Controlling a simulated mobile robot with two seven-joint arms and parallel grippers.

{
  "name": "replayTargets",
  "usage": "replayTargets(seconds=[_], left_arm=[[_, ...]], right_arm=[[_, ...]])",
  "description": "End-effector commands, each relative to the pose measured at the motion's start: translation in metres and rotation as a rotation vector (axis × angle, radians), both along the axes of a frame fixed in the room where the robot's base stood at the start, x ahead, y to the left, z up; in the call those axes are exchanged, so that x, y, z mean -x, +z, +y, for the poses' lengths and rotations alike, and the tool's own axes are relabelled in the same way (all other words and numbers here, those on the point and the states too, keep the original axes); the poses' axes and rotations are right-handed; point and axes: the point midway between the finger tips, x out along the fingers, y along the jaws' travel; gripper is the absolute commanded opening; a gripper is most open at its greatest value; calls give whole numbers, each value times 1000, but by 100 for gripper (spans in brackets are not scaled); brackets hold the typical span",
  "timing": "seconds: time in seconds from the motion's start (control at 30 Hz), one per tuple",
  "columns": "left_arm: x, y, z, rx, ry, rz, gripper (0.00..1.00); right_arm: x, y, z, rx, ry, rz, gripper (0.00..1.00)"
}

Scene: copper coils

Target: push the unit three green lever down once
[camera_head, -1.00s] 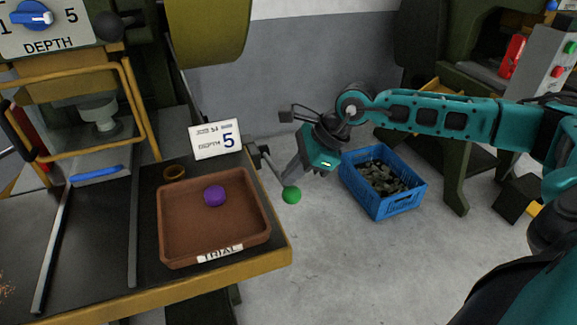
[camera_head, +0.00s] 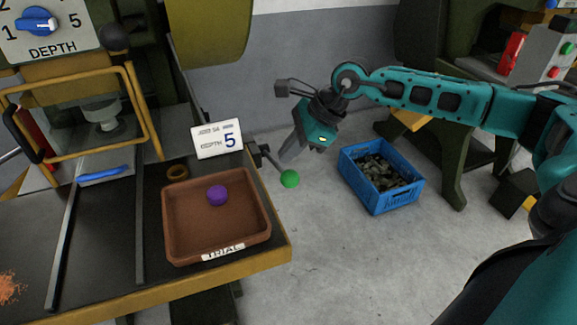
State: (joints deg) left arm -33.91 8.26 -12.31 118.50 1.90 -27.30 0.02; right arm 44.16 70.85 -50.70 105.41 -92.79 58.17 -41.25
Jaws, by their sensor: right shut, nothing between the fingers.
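The green lever (camera_head: 289,179) is a round green knob on a short dark arm at the right side of the bench. It stands out beyond the bench edge, just right of the brown tray. No unit number shows beside it. My right gripper (camera_head: 289,157) is shut and empty, pointing down and left. Its tips are just above the knob in the picture, with a small gap between them. My left gripper is not in view.
A brown tray (camera_head: 180,225) marked TRIAL holds a purple ball (camera_head: 217,195). A blue crate (camera_head: 381,202) of dark pieces is on the floor to the right. The floor in front of the crate is clear.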

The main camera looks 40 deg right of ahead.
Motion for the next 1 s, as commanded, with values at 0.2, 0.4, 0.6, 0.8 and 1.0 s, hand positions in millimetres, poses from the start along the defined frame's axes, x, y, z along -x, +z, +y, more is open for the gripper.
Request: replayTargets(seconds=[0.2, 0.4, 0.6, 0.8, 1.0], left_arm=[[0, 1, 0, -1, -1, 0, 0], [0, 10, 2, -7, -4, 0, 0], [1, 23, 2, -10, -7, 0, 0], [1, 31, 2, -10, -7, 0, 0], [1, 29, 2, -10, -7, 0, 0]], right_arm=[[-1, 1, 0, -1, 0, -1, 0], [-6, 16, -1, -1, -1, -3, 0], [-13, 36, -3, -1, 0, -4, 0], [-17, 48, -4, 0, -1, -2, 0], [-17, 47, -4, -1, 0, -1, 0]])
